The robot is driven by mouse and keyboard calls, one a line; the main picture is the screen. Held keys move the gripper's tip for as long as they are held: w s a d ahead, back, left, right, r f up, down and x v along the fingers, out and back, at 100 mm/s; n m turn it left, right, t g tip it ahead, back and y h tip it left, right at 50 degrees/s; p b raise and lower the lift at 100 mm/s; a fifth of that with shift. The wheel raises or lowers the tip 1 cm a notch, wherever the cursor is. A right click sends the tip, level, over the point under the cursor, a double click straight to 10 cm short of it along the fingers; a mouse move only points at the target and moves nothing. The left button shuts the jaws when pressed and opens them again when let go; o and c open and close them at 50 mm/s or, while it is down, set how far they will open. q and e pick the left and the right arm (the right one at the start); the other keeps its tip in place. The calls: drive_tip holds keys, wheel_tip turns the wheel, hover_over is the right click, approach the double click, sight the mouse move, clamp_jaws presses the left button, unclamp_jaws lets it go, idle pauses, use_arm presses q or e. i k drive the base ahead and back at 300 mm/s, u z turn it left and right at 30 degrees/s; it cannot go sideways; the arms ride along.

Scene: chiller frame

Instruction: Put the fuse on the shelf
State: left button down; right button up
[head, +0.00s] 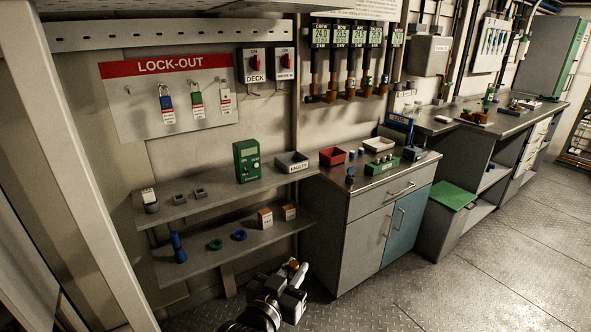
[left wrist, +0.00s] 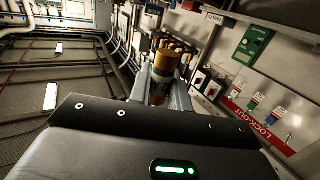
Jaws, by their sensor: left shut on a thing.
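The fuse, a brown-orange cylinder with a pale printed band, is held between the fingers of my left gripper (head: 296,278). In the left wrist view the fuse (left wrist: 159,86) stands between the two grey fingers, which are shut on it. In the head view only a small orange and white part of it shows, low in front of the shelves. The wall has an upper grey shelf (head: 218,192) and a lower grey shelf (head: 200,256). The gripper is below and to the right of the lower shelf, apart from it. My right gripper is not in view.
The upper shelf holds a green meter (head: 247,161), a grey FAULTY bin (head: 292,163) and small blocks. The lower shelf holds a blue torch-like object (head: 178,247), two rings and two small boxes (head: 265,218). A cabinet (head: 372,220) stands to the right.

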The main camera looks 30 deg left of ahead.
sight(212, 190)
drive_tip(key=z, duration=0.45)
drive_tip(key=i, duration=1.65)
drive_tip(key=u, duration=0.3)
drive_tip(key=i, duration=0.9)
drive_tip(key=u, duration=1.55)
drive_tip(key=i, duration=0.55)
drive_tip(key=u, duration=0.5)
